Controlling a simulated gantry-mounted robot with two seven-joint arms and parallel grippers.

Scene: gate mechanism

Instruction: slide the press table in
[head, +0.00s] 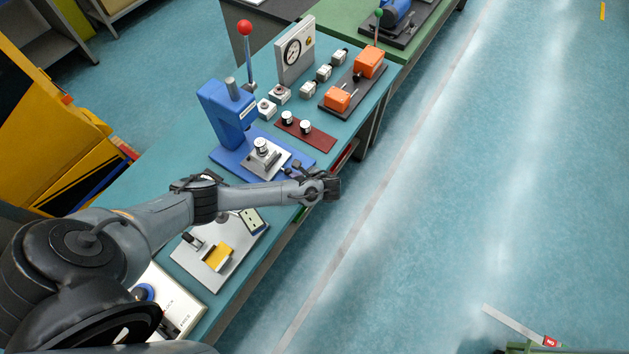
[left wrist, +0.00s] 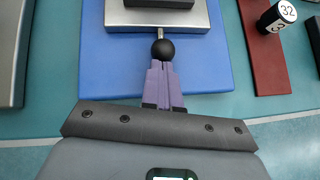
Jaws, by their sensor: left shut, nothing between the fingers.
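The blue press (head: 228,118) stands on the teal bench, with a lever ending in a red ball. Its silver press table (head: 272,163) lies on the blue base and carries a small light cylinder (head: 261,146). In the left wrist view the press table (left wrist: 198,17) has a short rod with a black ball knob (left wrist: 163,49) on its near side. My left gripper (head: 296,169) is at the press's front edge. Its purple fingers (left wrist: 160,66) are shut and empty, with their tips right at the knob; I cannot tell whether they touch it. My right gripper is out of view.
A dark red strip (head: 318,139) with two labelled cylinders lies beside the press. A dial gauge (head: 293,52) and orange blocks (head: 369,62) stand farther back. A grey plate with a yellow block (head: 218,257) lies nearer. The floor at right is mostly clear.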

